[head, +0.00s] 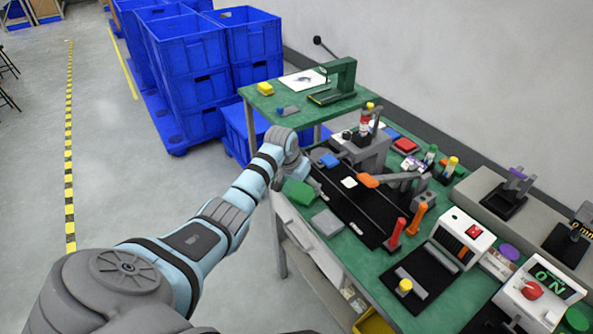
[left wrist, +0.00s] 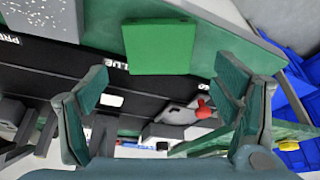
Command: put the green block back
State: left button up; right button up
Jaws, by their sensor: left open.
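The green block (head: 299,192) lies at the front left edge of the green bench top, beside the long black strip. In the left wrist view the green block (left wrist: 162,47) shows between and beyond the fingers, overlapping the edge of the black strip in the picture. My left gripper (head: 302,168) is just behind the block in the head view. In the left wrist view my left gripper (left wrist: 160,88) is open and empty, its fingers spread wider than the block. I cannot tell the height gap. My right gripper is not in view.
A grey block (head: 327,223) lies in front of the green block on the bench edge. The black strip (head: 365,215) bears a white piece (head: 349,182).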

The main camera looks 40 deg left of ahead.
pick_arm(q)
jog(key=p+v, duration=0.1)
jog(key=v, duration=0.8)
jog(key=shift+s+r+p, duration=0.15)
jog(key=shift+r+p, duration=0.2)
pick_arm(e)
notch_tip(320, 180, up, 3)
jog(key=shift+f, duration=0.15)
